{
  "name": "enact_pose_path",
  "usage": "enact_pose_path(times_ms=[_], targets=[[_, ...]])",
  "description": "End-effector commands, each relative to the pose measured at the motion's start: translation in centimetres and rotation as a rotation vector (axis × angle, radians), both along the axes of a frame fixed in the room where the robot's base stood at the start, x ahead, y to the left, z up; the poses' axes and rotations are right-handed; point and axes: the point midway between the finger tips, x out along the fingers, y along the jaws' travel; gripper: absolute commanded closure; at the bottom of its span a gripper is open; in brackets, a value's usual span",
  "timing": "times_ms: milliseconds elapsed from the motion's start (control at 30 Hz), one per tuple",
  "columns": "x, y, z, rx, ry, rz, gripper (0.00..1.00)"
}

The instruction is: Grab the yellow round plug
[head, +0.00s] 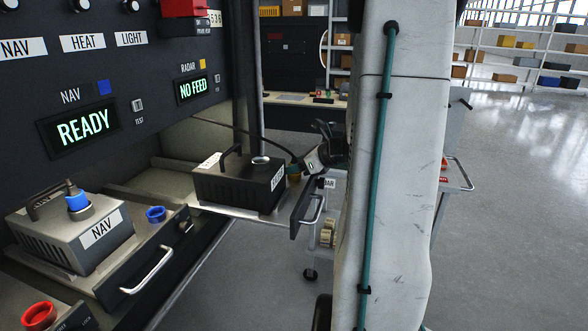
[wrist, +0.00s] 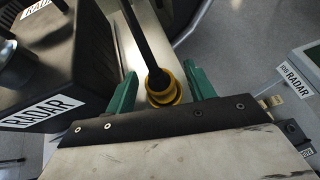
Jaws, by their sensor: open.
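The yellow round plug (wrist: 163,86) sits at the end of a thick black cable (wrist: 146,35) in the wrist view. My gripper (wrist: 160,72) is open. Its two green fingers stand on either side of the plug, with a visible gap on each side. In the head view my gripper (head: 308,162) is at the right end of the black RADAR box (head: 238,185), partly hidden by my arm.
The RADAR box (wrist: 45,85) is close on the left in the wrist view. In the head view, the NAV unit (head: 75,235) with a blue plug (head: 78,200) is at left, below the READY panel (head: 85,128). A cart (head: 455,150) stands behind my arm. Open floor lies right.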

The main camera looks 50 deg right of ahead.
Motion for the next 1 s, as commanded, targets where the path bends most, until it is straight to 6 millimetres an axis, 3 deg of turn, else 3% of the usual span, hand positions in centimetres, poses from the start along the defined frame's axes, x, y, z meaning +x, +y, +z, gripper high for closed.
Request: enact_pose_path(times_ms=[200, 400, 767, 1000], targets=[[0.1, -0.1, -0.1, -0.001, 0.000, -0.002, 0.46], [0.0, -0.2, 0.0, -0.001, 0.000, -0.003, 0.95], [0.0, -0.2, 0.2, -0.002, -0.001, -0.002, 0.95], [0.0, -0.2, 2.5, -0.004, -0.003, -0.002, 0.95]])
